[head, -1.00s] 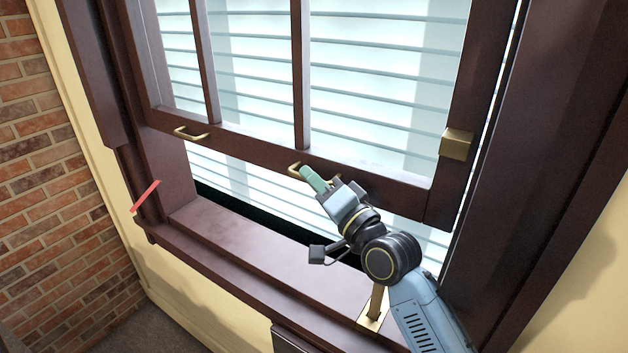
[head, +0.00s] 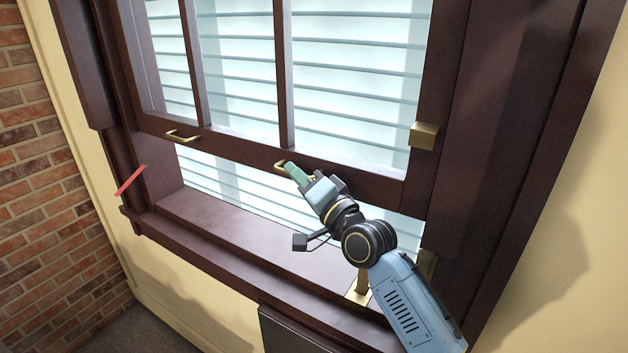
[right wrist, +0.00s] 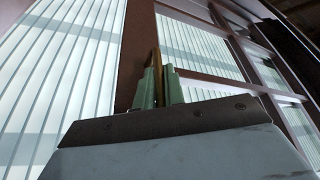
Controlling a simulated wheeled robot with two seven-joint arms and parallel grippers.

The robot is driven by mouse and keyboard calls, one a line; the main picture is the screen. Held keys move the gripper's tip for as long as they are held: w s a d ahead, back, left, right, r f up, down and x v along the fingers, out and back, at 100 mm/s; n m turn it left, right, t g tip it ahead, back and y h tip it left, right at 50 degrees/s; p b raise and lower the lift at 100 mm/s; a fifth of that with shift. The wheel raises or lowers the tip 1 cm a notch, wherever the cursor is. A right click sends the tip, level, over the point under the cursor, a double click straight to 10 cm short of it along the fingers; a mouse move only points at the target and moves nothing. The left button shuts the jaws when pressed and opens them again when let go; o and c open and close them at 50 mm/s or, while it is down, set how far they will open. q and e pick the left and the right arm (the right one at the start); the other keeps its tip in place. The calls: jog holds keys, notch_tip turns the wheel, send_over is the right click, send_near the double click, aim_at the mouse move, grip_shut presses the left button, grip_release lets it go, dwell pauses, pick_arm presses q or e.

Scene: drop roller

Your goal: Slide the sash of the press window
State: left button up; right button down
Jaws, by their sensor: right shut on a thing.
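The window sash (head: 240,155) is a dark brown frame with upright bars and two brass handles along its bottom rail. It stands partly raised, with an open gap between the rail and the sill. My right gripper (head: 288,170) has green fingers shut on the right brass handle (head: 279,166). In the right wrist view, the green fingers (right wrist: 159,85) close around the brass handle (right wrist: 156,62). The left brass handle (head: 182,137) is free. My left gripper is out of view.
The brown sill (head: 225,225) runs below the sash. A brass block (head: 424,135) sits on the right upright. A red strip (head: 131,180) is at the left jamb. A brass fitting (head: 358,291) stands on the sill near my right arm. A brick wall (head: 35,170) is at left.

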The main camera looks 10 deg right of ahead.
notch_tip(320, 180, down, 10)
jog(key=b, duration=0.6)
jog(key=shift+r, duration=0.1)
jog(key=c, duration=1.5)
grip_release()
jog(key=shift+c, duration=0.2)
jog(key=shift+o, duration=0.2)
jog(key=shift+r, duration=0.1)
jog(key=v, duration=1.3)
jog(key=shift+b, duration=0.35)
jog(key=shift+s+d, duration=0.15)
